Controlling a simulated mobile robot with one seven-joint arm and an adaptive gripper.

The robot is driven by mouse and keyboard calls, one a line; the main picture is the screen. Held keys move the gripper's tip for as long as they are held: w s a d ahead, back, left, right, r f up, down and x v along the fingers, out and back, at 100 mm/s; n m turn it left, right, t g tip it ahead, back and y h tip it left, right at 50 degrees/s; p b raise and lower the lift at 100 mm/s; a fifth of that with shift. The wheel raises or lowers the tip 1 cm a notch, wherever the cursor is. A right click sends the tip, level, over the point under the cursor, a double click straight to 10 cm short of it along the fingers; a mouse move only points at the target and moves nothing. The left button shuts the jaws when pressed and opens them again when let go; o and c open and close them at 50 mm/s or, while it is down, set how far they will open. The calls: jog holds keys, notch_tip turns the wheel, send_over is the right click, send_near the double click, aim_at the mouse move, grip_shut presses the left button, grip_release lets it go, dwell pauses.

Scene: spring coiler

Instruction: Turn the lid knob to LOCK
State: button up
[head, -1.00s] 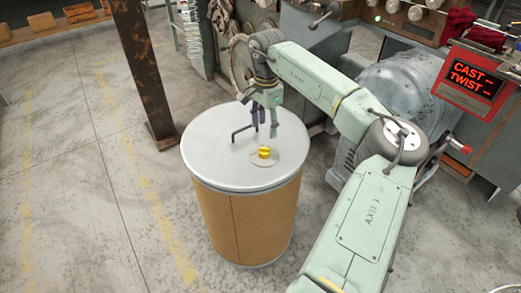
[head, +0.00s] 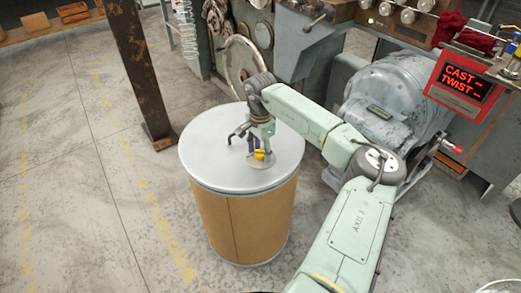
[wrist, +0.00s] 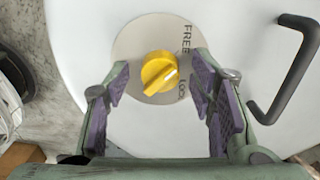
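The yellow lid knob (wrist: 160,73) sits on a round beige plate (wrist: 135,40) printed FREE, with a second word partly visible as "LOC". The knob's ridge slants from lower left to upper right in the wrist view, with a pale mark near its right end. I cannot tell exactly which word it points at. The plate is on the pale grey drum lid (head: 215,150). My gripper (wrist: 160,84) is open, its purple pads on either side of the knob, with gaps showing. In the head view my gripper (head: 262,142) is over the lid and the knob (head: 260,155) shows just below it.
A dark bent handle (wrist: 290,75) rises from the lid beside the plate, right of my gripper in the wrist view. The brown drum (head: 240,220) stands on open floor. A rusty post (head: 143,70) is behind it, and machinery with a grey motor (head: 395,100) is at right.

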jog(key=c, duration=1.1)
jog(key=shift+m, duration=0.3)
jog(key=m+b, duration=0.2)
jog(key=m, duration=0.1)
jog(key=shift+w, duration=0.1)
jog(key=m+b, duration=0.2)
jog(key=m, duration=0.3)
jog(key=shift+m+b, duration=0.35)
jog(key=shift+m, duration=0.05)
jog(key=m+b, duration=0.1)
jog(key=m, duration=0.3)
jog(key=shift+m, duration=0.3)
jog(key=shift+m+b, duration=0.8)
jog(key=shift+m, duration=1.1)
